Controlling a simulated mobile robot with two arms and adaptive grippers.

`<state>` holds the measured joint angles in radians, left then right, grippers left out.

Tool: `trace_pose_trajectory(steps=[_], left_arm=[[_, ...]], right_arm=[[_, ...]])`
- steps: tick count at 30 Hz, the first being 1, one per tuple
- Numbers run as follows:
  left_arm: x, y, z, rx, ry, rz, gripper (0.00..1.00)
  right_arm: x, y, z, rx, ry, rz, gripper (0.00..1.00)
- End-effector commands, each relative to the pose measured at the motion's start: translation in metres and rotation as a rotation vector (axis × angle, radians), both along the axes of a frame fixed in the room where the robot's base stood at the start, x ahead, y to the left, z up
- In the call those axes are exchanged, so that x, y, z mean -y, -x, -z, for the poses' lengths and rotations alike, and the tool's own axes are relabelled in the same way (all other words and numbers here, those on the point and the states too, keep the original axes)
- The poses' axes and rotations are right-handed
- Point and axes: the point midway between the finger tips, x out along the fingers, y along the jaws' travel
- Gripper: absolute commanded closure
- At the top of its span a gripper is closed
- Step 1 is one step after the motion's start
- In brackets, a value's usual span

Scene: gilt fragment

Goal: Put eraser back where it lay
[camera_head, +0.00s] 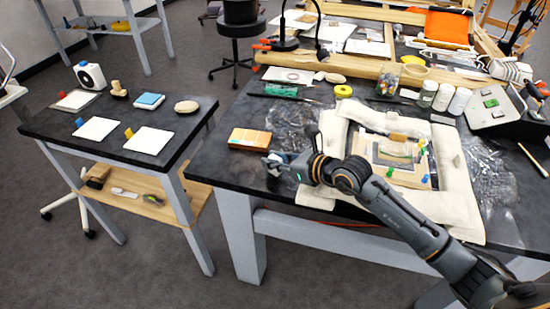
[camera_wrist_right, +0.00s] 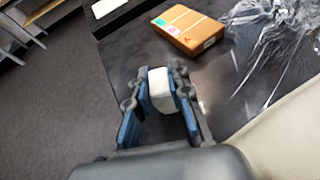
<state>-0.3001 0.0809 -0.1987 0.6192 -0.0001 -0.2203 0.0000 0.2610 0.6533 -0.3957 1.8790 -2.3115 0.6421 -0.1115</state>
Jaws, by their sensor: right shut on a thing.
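My right gripper (camera_head: 275,166) is at the left front part of the large dark table (camera_head: 228,172). In the right wrist view the gripper (camera_wrist_right: 160,88) is shut on a white block, the eraser (camera_wrist_right: 160,91), held between its two blue-padded fingers. The dark tabletop is behind and below the eraser; I cannot tell whether it touches it. In the head view the fingers and eraser are small and partly hidden by my wrist. My left gripper is not in view.
An orange-brown box (camera_head: 249,139) lies just beyond the gripper, and it shows in the right wrist view (camera_wrist_right: 188,29). A padded cream frame (camera_head: 458,195) is under my right arm. Crumpled clear film (camera_head: 290,125) lies behind. A small side table (camera_head: 60,128) stands left, across a gap.

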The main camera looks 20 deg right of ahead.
Motion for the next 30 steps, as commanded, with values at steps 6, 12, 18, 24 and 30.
trace_pose_trajectory(steps=[6,12,18,24,30], left_arm=[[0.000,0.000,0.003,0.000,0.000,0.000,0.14],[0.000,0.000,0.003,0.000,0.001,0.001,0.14],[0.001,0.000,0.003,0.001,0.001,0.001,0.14],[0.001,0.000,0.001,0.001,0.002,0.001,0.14],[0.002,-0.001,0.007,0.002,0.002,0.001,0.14]], right_arm=[[0.000,0.000,0.004,-0.001,-0.001,0.000,1.00],[0.000,0.000,0.003,0.000,0.000,0.000,0.58],[0.000,0.000,0.003,0.000,0.000,0.000,0.58],[0.005,0.006,-0.002,0.000,0.002,0.001,0.58],[0.025,0.037,-0.015,-0.002,0.004,0.001,0.58]])
